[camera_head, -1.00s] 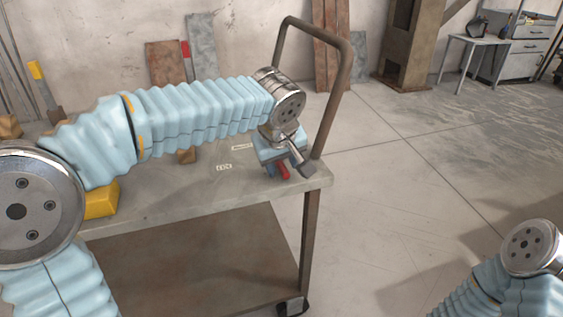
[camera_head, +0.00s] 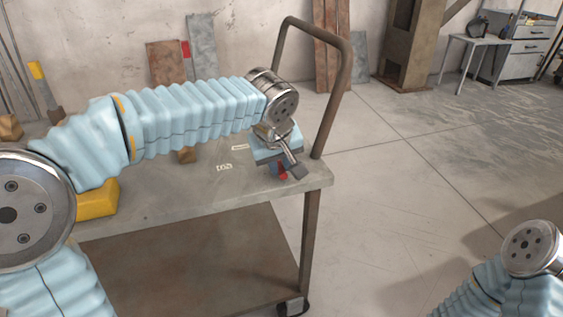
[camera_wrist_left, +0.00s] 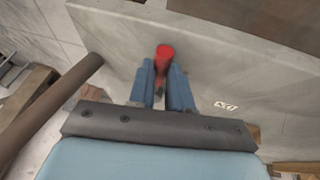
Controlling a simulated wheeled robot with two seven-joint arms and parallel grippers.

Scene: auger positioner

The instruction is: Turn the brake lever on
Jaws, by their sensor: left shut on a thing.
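The red brake lever (camera_wrist_left: 164,52) shows in the left wrist view between the two blue fingers of my left gripper (camera_wrist_left: 167,82). The fingers are shut on it, and its rounded red end sticks out past their tips. A darker part of it shows between the fingers. In the head view, my left gripper (camera_head: 279,172) points down at the right end of the cart top. Only a small red bit of the lever (camera_head: 282,173) shows there, mostly hidden by the gripper. The lever's base is hidden. Only part of my right arm shows, at the lower right; its gripper is out of view.
The grey cart top (camera_head: 160,205) has two small white labels, one (camera_head: 224,167) nearer the front edge and one (camera_head: 240,147) behind it. A brown handle rail (camera_head: 337,100) rises close to the right of my left wrist. A yellow block (camera_head: 97,201) sits at the left.

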